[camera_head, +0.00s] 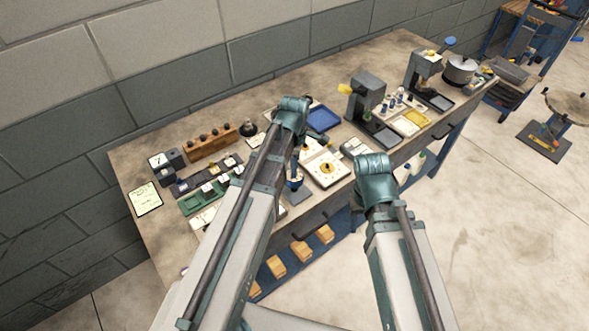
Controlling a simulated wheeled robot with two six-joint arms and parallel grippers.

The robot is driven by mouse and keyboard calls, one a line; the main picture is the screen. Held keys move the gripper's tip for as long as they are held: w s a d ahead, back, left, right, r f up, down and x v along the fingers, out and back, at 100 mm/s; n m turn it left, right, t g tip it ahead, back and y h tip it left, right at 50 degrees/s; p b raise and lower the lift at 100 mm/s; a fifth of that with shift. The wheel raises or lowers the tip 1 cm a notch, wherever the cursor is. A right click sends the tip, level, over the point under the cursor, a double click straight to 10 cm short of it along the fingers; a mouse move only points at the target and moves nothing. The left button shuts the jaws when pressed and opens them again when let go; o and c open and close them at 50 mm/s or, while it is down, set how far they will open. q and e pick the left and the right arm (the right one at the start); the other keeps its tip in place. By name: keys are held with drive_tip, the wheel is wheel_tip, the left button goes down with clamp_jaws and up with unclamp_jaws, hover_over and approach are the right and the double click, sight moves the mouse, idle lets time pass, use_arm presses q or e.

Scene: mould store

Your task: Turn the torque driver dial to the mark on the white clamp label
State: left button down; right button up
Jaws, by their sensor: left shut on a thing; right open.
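My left gripper (296,168) points down over the bench, partly hidden by my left arm. It is shut on a small upright thing with a blue body and a pale top (294,183), which looks like the torque driver; its dial mark is too small to read. A white square plate with a yellow round centre (326,168) lies just right of it. I cannot tell for sure which label is the white clamp label; a pale written card (145,199) lies at the bench's left end. My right arm's wrist is in front of the bench edge; its fingers are hidden.
The workbench (135,170) is crowded. A wooden block with dark knobs (210,143), a green tray (203,200), a blue tray (323,119) and a grey machine (367,95) stand around. A pot (460,69) stands at the far right. Floor on the right is mostly clear.

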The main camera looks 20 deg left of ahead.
use_arm(q)
drive_tip(key=n, duration=0.3)
drive_tip(key=shift+n, duration=2)
drive_tip(key=n, duration=0.3)
drive_tip(key=shift+c, duration=1)
unclamp_jaws()
drive_tip(key=shift+r, duration=0.1)
